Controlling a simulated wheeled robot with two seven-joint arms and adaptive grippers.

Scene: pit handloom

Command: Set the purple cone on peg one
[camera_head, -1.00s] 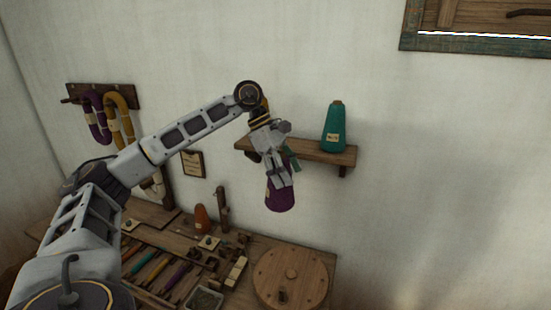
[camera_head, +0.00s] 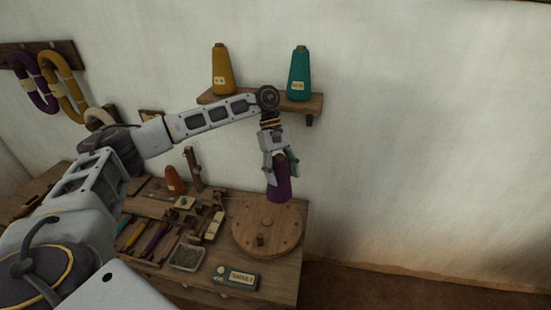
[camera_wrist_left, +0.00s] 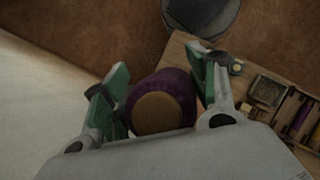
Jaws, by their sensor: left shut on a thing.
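The purple cone (camera_head: 279,190) hangs roughly upright in my left gripper (camera_head: 281,166), in front of the wall and over the back part of a round wooden disc (camera_head: 250,222) on the bench. The left gripper is shut on the cone's upper part. In the left wrist view, the green finger pads of the left gripper (camera_wrist_left: 157,90) stand on both sides of the cone (camera_wrist_left: 150,90), whose tan top faces the camera. The disc has a short post (camera_head: 261,240) near its front edge. I cannot tell which peg is peg one. My right gripper is not in view.
A wall shelf (camera_head: 230,101) holds a yellow cone (camera_head: 221,70) and a teal cone (camera_head: 299,75). Wall space to the right is clear.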

